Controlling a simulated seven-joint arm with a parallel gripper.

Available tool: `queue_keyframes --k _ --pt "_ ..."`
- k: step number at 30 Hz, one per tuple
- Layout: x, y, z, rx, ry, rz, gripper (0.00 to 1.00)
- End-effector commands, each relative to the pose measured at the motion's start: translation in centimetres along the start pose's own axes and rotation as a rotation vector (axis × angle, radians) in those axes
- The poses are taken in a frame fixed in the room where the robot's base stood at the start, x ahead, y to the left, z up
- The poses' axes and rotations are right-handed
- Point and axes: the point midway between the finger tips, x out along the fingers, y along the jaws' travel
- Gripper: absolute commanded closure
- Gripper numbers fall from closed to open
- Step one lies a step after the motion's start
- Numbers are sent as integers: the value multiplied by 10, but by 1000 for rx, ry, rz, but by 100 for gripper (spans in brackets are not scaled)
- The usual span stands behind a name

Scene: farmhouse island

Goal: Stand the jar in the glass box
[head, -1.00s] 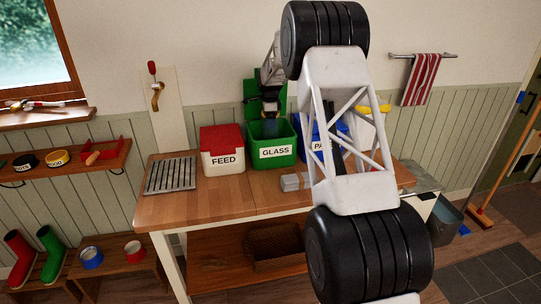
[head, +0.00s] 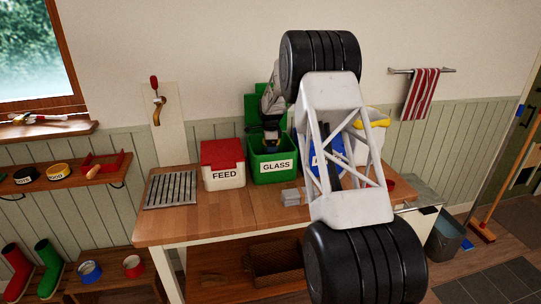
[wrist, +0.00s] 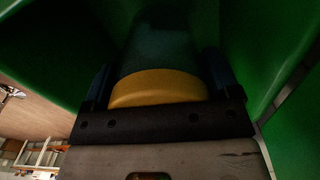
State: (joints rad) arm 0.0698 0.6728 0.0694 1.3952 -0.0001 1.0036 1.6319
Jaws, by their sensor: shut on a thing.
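The green glass box (head: 260,177) stands on the wooden bench with its lid raised at the back and a GLASS label on its front. My gripper (head: 270,144) points down into its open top. In the wrist view, my gripper (wrist: 160,78) is shut on the jar (wrist: 160,48), with one finger on each side. The jar has a yellow lid (wrist: 158,88), close to the palm, and a dark body reaching away from me. Green box walls surround it. The jar's far end is in shadow, so I cannot tell whether it touches the box floor.
A white FEED box (head: 223,172) with a red lid stands left of the glass box. A blue box (head: 322,160) to the right is partly hidden by my arm. A slatted metal rack (head: 170,190) lies on the left, and small grey blocks (head: 292,196) lie in front.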

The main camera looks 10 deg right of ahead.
Motion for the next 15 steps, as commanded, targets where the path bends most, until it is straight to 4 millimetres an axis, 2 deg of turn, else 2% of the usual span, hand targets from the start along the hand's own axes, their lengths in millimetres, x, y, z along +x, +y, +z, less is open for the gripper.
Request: queue_keyframes --k 10,15 --pt "30 0 0 0 0 1 54" --pt "37 0 0 0 0 0 54"
